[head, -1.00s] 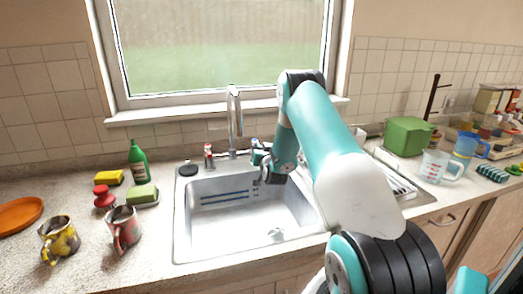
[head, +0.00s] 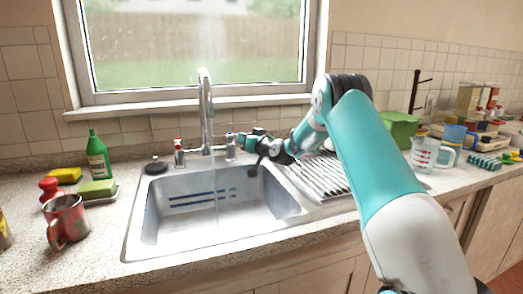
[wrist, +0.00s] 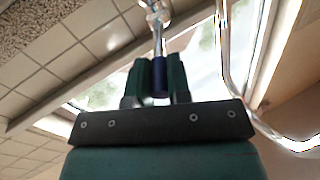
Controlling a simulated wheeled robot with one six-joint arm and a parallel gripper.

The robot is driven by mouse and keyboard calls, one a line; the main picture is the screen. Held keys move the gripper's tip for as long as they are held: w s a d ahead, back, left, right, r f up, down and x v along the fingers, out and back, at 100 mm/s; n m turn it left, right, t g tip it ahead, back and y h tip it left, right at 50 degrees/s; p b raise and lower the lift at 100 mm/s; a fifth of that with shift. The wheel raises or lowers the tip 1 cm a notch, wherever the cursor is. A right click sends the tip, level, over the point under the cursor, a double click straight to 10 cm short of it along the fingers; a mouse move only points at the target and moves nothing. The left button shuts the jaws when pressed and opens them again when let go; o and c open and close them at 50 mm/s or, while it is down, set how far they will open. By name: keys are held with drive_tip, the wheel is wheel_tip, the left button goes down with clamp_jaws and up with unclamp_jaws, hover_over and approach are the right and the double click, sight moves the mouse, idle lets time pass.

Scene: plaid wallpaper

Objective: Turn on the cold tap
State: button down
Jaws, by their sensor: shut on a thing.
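The chrome faucet (head: 206,110) stands behind the sink. The cold tap (head: 230,148) is right of it; its lever has a dark blue end (wrist: 160,82), seen in the wrist view. My gripper (head: 242,140) reaches it from the right. In the wrist view my two dark green fingers (wrist: 159,72) are shut on the blue end, one on each side. The red-marked hot tap (head: 179,152) stands left of the faucet. A thin pale streak, like running water, shows below the spout.
The metal sink (head: 136,222) has a ribbed drainer (head: 322,176) on its right. A green bottle (head: 97,156), a sponge (head: 98,188) and a red mug (head: 67,222) stand to the left. The window (head: 190,50) is behind the faucet.

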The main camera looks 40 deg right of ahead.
drive_tip(key=shift+d, duration=0.1)
drive_tip(key=c, duration=1.1)
unclamp_jaws()
drive_tip(key=shift+s, duration=0.1)
drive_tip(key=s, duration=0.2)
drive_tip(key=s+b, duration=0.1)
drive_tip(key=s, duration=0.2)
drive_tip(key=s+b, duration=0.1)
drive_tip(key=s, duration=0.1)
drive_tip(key=shift+s+d, duration=0.25)
drive_tip(key=shift+d, duration=0.05)
